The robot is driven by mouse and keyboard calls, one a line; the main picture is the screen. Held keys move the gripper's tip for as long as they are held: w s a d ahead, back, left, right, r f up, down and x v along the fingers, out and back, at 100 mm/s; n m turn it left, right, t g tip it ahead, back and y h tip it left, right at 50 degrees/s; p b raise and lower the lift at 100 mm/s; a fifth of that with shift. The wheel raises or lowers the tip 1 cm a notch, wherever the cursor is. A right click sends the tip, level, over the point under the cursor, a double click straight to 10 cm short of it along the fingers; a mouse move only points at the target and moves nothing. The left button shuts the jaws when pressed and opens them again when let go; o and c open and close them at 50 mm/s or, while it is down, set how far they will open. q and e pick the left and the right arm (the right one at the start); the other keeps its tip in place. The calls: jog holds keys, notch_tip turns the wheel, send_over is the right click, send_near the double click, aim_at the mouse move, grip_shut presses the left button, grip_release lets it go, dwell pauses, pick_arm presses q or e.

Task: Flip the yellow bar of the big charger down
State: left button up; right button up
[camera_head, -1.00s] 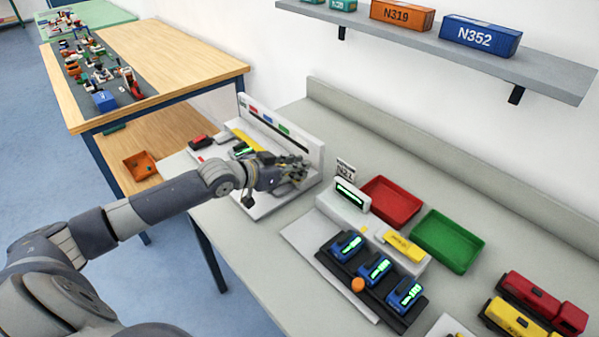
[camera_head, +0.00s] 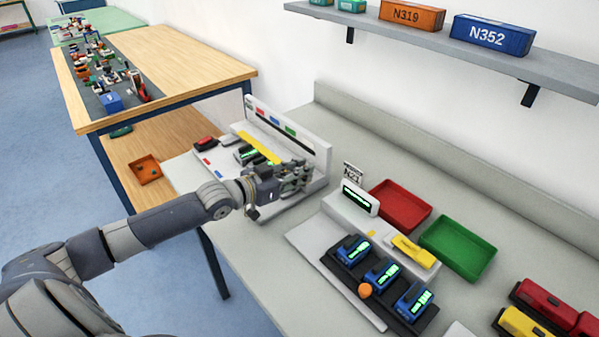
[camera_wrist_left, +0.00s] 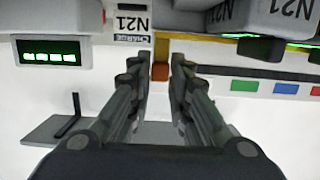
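The big charger (camera_head: 318,158) is the white station on the bench, with red, blue and green marks on its back panel. Its yellow bar (camera_head: 259,147) slants across the front, and its right end is close to my left gripper (camera_head: 300,175). My left gripper is at the charger's right part, its fingers apart. In the left wrist view the two fingers (camera_wrist_left: 160,75) are open, with a narrow yellow piece with an orange end (camera_wrist_left: 160,70) seen between the tips. I cannot tell whether they touch it. My right gripper is out of view.
A smaller station with several blue devices (camera_head: 382,272) and a yellow handle (camera_head: 412,250) stands to the right. Red (camera_head: 400,206) and green (camera_head: 457,248) trays lie behind it. A shelf (camera_head: 440,48) hangs above. Bare bench lies in front of the big charger.

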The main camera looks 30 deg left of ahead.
pick_arm(q)
jog(key=shift+o, duration=1.3)
jog(key=shift+s+a, duration=0.15)
jog(key=shift+s, duration=0.3)
jog(key=v, duration=0.9)
jog(key=shift+s+a, duration=0.1)
jog(key=shift+v, duration=0.85)
jog(key=shift+r, duration=0.1)
